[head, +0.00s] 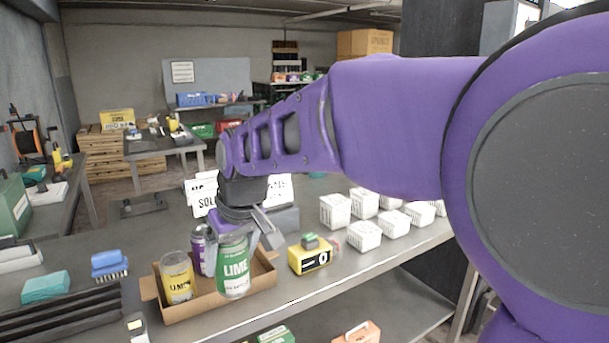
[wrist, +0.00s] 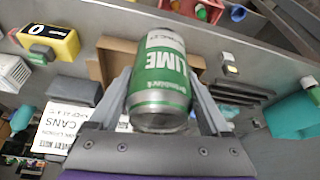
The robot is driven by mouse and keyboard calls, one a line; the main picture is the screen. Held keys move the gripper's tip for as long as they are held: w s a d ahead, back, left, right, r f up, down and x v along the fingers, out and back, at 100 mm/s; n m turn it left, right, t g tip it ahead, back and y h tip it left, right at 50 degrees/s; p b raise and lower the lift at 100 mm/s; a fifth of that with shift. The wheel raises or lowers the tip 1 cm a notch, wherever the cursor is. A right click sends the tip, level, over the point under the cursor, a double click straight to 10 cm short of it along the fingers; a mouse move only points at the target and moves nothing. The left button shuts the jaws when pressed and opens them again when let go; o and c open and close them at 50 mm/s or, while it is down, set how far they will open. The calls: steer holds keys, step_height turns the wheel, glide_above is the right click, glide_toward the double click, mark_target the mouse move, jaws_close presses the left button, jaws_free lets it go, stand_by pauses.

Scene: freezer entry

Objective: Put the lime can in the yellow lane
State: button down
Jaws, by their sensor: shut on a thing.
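The lime can (head: 233,268), green and silver with a white LIME label, is upright in my gripper (head: 243,228). In the wrist view the lime can (wrist: 158,80) sits between both fingers of my gripper (wrist: 163,98), which are shut on it. In the head view it is in front of and over a shallow cardboard tray (head: 195,312); whether its base touches the tray I cannot tell. A yellow can (head: 178,278) and a purple can (head: 199,250) stand in the tray beside it. I cannot make out a yellow lane in either view.
Black parallel rails (head: 65,318) lie at the lower left, beside a blue brush (head: 109,264) and a teal block (head: 45,286). A yellow counter device (head: 309,258) and several white boxes (head: 335,210) stand to the right. White signs (head: 279,191) stand behind my gripper.

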steer(key=d+f+m+h+p, duration=0.1)
steer(key=d+f+m, duration=0.3)
steer(key=d+f, duration=0.6)
steer(key=d+f+m+t+h+p, duration=0.1)
steer(key=d+f+m, duration=0.3)
steer(key=d+f, duration=0.7)
steer(key=d+h+p, duration=0.1)
steer(key=d, duration=0.5)
steer(key=shift+f+p, duration=0.2)
steer(key=shift+p, duration=0.2)
